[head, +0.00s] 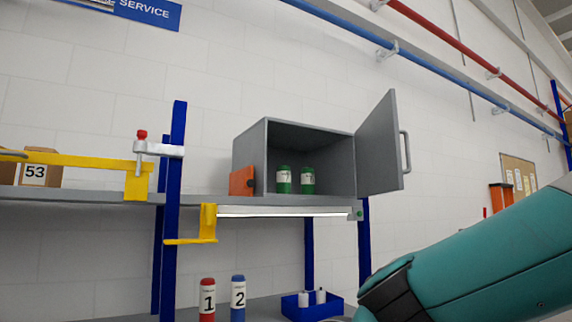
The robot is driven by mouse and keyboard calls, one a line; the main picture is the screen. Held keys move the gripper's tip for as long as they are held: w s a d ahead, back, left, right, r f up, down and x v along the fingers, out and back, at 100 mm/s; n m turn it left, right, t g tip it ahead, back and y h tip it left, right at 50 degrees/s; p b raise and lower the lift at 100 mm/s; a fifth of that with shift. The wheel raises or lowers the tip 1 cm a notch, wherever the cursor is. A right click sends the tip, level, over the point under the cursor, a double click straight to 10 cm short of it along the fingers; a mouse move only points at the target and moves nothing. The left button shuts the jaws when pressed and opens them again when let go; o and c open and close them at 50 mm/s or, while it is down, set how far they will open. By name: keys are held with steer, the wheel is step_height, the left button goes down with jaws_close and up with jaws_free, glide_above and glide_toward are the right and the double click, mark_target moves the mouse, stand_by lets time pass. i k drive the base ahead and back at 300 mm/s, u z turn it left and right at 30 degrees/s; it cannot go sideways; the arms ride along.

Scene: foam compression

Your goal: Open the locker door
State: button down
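The grey locker (244,158) stands on a shelf, with its front opening facing right of me. Its door (378,150) is hinged on the right side and stands swung wide open, with a bar handle (405,152) on its outer face. Two green cans (284,180) with white labels stand inside. My teal arm reaches in from the lower right, below the door. Its gripper is not visible in the head view.
Red (207,300) and blue (238,299) canisters and a blue bin (311,308) stand below. Pipes run overhead.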

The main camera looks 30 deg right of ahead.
mark_target(380, 170)
steer(key=u, duration=0.8)
steer(key=i, duration=1.75)
steer(key=z, duration=1.25)
